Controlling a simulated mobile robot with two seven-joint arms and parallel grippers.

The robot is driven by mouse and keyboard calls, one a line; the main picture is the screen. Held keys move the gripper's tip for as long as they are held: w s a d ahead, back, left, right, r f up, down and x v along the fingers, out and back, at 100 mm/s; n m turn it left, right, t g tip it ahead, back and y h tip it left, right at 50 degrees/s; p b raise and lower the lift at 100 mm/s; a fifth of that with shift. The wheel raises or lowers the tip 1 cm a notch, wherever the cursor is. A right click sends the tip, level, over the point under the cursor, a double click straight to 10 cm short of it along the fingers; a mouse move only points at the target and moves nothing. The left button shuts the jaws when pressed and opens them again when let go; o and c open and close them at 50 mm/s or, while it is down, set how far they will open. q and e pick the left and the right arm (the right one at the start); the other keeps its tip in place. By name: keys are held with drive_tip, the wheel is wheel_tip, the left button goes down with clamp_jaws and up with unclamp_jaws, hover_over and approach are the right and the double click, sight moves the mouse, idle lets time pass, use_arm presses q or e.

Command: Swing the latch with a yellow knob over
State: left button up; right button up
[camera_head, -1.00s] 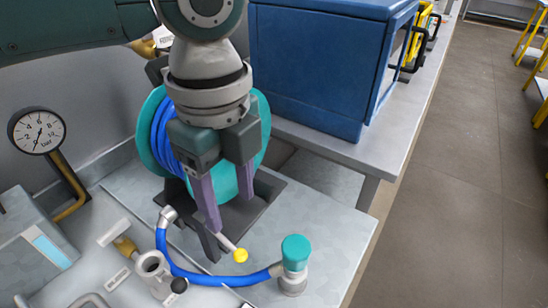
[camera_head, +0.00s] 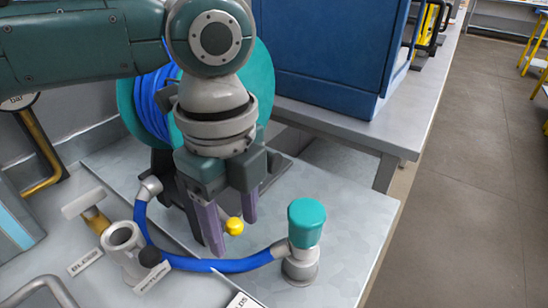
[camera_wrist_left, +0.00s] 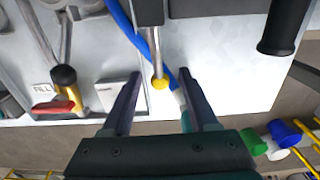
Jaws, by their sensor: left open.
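The latch's yellow knob (camera_head: 234,226) shows between the two purple-grey fingers of my left gripper (camera_head: 233,234) in the head view. The left wrist view also shows the yellow knob (camera_wrist_left: 159,84) between the open fingertips of my left gripper (camera_wrist_left: 158,74), with a visible gap on each side. The latch's grey metal arm (camera_wrist_left: 150,40) runs up from the knob in that view. In the head view the fingers hide most of this arm. My right gripper is in neither view.
A blue hose (camera_head: 215,264) curves close below the fingers to a teal-capped fitting (camera_head: 306,224) on the right. The teal hose reel (camera_head: 262,75) stands behind my gripper. A grey pipe fitting (camera_head: 124,240) stands at left.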

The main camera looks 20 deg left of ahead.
use_arm(q)
drive_tip(key=shift+f, duration=0.1)
idle(0.3)
drive_tip(key=shift+p, duration=0.45)
clamp_jaws()
idle(0.5)
